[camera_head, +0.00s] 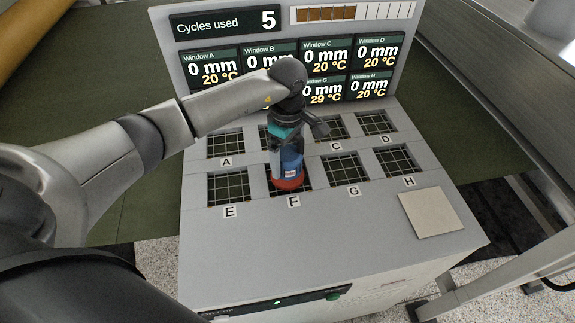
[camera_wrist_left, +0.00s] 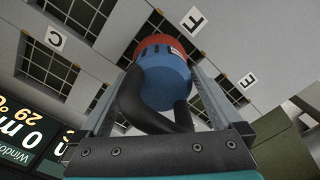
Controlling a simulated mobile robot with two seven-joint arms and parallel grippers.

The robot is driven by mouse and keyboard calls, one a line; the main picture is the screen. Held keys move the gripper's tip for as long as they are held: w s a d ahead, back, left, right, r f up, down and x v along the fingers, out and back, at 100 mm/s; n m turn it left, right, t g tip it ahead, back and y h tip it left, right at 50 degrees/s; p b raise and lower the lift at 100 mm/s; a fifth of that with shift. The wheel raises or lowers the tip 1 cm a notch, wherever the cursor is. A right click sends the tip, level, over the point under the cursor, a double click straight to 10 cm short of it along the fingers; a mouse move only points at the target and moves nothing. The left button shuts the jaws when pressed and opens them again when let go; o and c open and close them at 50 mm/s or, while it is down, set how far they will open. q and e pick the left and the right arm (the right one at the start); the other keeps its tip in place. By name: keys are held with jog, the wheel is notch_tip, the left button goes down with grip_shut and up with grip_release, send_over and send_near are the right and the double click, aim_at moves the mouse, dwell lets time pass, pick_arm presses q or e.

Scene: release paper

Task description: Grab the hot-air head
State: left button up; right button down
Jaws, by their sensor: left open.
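The hot-air head (camera_head: 291,165) is blue with an orange-red lower end. It stands upright over window F (camera_head: 299,191) on the grey panel and covers much of that window. My left gripper (camera_head: 287,150) reaches down onto it from above, with its jaws open. In the left wrist view the head (camera_wrist_left: 163,80) lies between the two fingers, and its black curved handle is close to the palm. I cannot tell whether either finger touches it. My right gripper is not in view.
The sloped panel holds lettered grid windows, such as window E (camera_head: 228,187) and window G (camera_head: 345,168). A display board (camera_head: 385,85) stands behind them, close to my left wrist. A bare beige square (camera_head: 431,212) lies at the panel's right. A metal frame (camera_head: 520,250) stands farther right.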

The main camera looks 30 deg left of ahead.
pick_arm(q)
jog(key=shift+r, duration=0.1)
grip_shut()
jog(key=shift+w+r, duration=0.1)
dwell(0.8)
